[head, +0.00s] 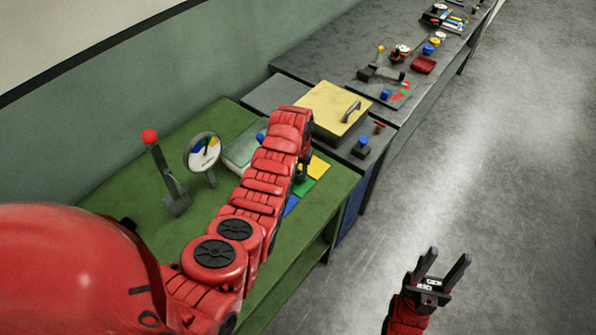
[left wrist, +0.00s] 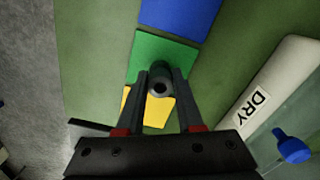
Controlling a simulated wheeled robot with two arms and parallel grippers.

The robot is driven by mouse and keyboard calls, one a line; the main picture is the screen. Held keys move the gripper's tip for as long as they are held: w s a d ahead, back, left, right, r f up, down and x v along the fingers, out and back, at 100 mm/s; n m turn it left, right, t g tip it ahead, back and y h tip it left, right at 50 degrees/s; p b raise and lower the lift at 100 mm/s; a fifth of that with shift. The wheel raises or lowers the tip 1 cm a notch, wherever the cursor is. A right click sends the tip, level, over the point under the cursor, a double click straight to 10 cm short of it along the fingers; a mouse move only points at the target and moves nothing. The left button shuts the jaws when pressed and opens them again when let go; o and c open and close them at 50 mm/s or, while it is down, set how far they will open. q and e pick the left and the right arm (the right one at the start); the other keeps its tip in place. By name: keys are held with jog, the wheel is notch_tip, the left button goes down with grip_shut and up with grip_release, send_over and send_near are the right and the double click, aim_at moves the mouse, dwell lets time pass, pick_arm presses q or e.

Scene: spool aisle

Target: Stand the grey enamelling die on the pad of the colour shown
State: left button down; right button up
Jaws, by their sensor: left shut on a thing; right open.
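The grey enamelling die (left wrist: 160,84) is held between the fingers of my left gripper (left wrist: 167,95) in the left wrist view. It is over the green pad (left wrist: 150,50); I cannot tell whether it touches. The blue pad (left wrist: 180,14) and yellow pad (left wrist: 131,106) lie on either side of the green one. In the head view my left arm partly covers the blue pad (head: 291,205), green pad (head: 306,186) and yellow pad (head: 320,167). A round dial (head: 203,153) with coloured sectors stands on the green bench; its indication is too small to read. My right gripper (head: 442,270) is open and empty.
A lever with a red ball (head: 150,136) stands left of the dial. A pale box marked DRY (left wrist: 262,100) with a blue knob (left wrist: 291,147) is beside the pads. A yellow-lidded box (head: 333,105) and grey benches with several items continue beyond. The floor at right is clear.

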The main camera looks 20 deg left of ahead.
pick_arm(q)
jog(key=shift+f, duration=0.25)
jog(key=c, duration=0.5)
grip_release()
jog(key=shift+c, duration=0.2)
jog(key=shift+r, duration=0.2)
